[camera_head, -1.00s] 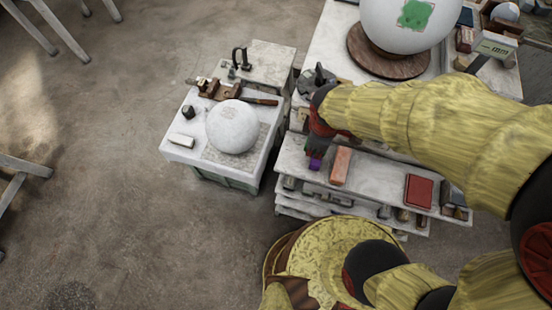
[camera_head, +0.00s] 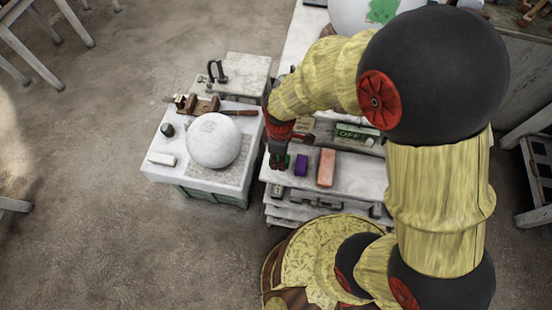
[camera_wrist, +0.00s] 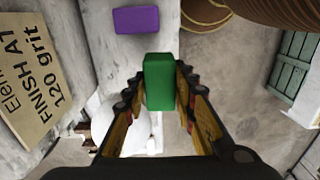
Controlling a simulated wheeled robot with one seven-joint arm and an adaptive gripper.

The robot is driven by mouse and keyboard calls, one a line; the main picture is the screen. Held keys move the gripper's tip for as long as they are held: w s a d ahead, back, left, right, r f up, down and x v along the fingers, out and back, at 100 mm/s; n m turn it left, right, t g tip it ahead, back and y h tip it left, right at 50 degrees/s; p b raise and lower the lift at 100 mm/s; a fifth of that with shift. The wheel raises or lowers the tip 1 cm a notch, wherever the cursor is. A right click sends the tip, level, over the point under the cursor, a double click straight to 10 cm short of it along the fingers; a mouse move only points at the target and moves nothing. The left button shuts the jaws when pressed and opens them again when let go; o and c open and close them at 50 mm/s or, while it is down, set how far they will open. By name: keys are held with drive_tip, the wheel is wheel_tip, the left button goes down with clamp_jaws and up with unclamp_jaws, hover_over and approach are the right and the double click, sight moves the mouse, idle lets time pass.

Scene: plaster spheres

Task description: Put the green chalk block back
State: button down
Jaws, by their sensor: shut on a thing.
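The green chalk block (camera_wrist: 160,82) stands out between the two fingers of my gripper (camera_wrist: 160,95) in the wrist view, and the gripper is shut on it. In the head view, my gripper (camera_head: 278,162) points down at the left end of the pale shelf top, and only a sliver of the green block shows beside the fingers. A purple block (camera_head: 301,165) lies just right of the gripper, and an orange block (camera_head: 326,168) lies further right. The purple block also shows in the wrist view (camera_wrist: 136,20), apart from the green one. I cannot tell whether the green block touches the shelf.
A side table (camera_head: 165,178) with a white plaster sphere (camera_head: 214,140) stands left of the shelf. A green OFF sign (camera_head: 352,133) lies behind the blocks. A lettered board (camera_wrist: 28,85) is in the wrist view. A larger sphere (camera_head: 350,12) is at the back.

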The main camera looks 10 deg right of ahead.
drive_tip(key=w+f, duration=0.3)
drive_tip(key=f, duration=0.1)
drive_tip(key=shift+a, duration=0.25)
drive_tip(key=shift+w+f, duration=0.2)
drive_tip(key=shift+f, duration=0.2)
wheel_tip(320, 180, down, 3)
drive_tip(key=shift+r, duration=0.15)
drive_tip(key=c, duration=1.5)
unclamp_jaws()
drive_tip(key=shift+o, duration=0.2)
